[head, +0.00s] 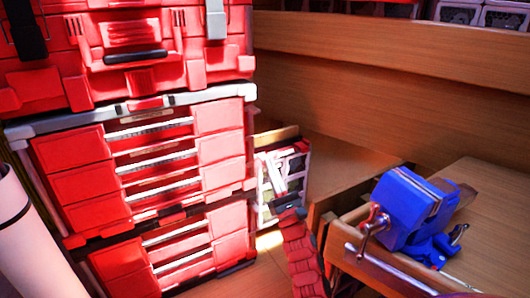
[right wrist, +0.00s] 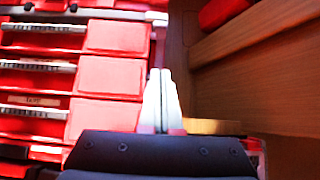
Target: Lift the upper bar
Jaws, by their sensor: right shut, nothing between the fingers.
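A stack of red tool boxes (head: 70,175) fills the left of the head view. Several silver bars run across the drawer fronts, the highest being the upper bar (head: 150,129). A black handle (head: 135,57) is on the top box. I cannot tell which of these the task means. My right gripper (head: 277,168) shows small and unclear to the right of the stack, apart from the bars. In the right wrist view its pale fingers (right wrist: 161,72) are together and empty, right of the red drawer fronts (right wrist: 112,70). My left gripper is not in view.
A blue vise (head: 405,212) stands on the wooden bench (head: 500,195) at the right. A red segmented piece (head: 302,255) rises at the bottom middle. A wooden wall (head: 380,85) closes the back. Crates (head: 500,15) show at the top right.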

